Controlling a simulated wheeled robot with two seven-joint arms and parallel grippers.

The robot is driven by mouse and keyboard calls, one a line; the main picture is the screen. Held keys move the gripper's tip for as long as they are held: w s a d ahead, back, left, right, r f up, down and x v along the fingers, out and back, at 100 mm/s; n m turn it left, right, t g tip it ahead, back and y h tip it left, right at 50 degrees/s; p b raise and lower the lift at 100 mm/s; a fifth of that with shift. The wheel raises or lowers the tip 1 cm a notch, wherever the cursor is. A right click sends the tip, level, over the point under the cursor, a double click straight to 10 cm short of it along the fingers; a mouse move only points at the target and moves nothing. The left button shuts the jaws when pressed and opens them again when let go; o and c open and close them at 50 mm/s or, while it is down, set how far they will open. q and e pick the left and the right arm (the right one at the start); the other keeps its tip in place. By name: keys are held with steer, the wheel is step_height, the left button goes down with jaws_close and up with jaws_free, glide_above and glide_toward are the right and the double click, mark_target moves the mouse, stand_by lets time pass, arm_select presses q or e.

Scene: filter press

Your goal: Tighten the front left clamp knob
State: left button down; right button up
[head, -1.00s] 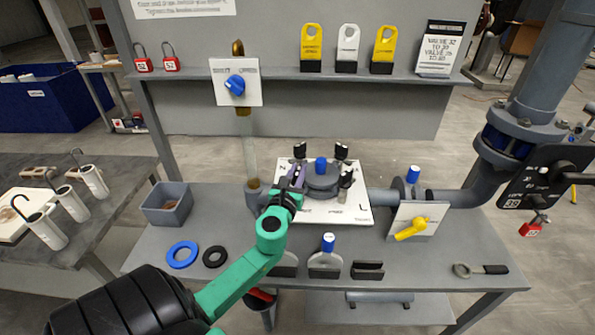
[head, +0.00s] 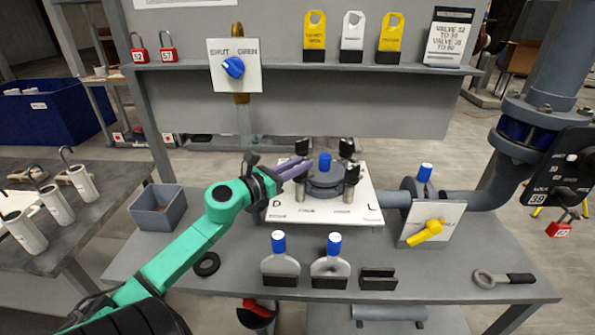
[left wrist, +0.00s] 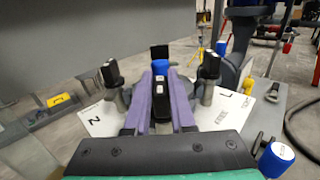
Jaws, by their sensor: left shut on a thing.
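The round grey filter housing (head: 325,182) with a blue top (head: 324,162) sits on a white plate (head: 350,210) on the bench. Black clamp knobs on metal posts stand around it: back left (head: 302,147), back right (head: 346,147) and front right (head: 351,172). My left gripper (head: 298,167) reaches in from the left at the front left post. In the left wrist view, its two purple fingers (left wrist: 161,80) are shut on the black front left clamp knob (left wrist: 159,89). In the head view the fingers hide that knob. My right gripper is not in view.
A yellow-handled valve (head: 426,233) and a blue-capped pipe (head: 425,173) stand to the right. A grey bin (head: 158,209) and black ring (head: 206,264) are left.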

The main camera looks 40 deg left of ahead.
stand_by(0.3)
arm_select(q)
steer(key=c, duration=0.9)
jaws_free()
steer(key=shift+w, duration=0.1)
steer(key=shift+o, duration=0.7)
steer(key=shift+w+d+f, duration=0.1)
steer(key=shift+w+f, duration=0.05)
steer(key=shift+w, duration=0.15)
steer(key=s+a+b, duration=0.2)
steer(key=s+b, duration=0.1)
steer(key=s, duration=1.1)
steer(key=shift+s+b, duration=0.2)
steer(key=shift+b, duration=0.1)
steer(key=shift+a, duration=0.1)
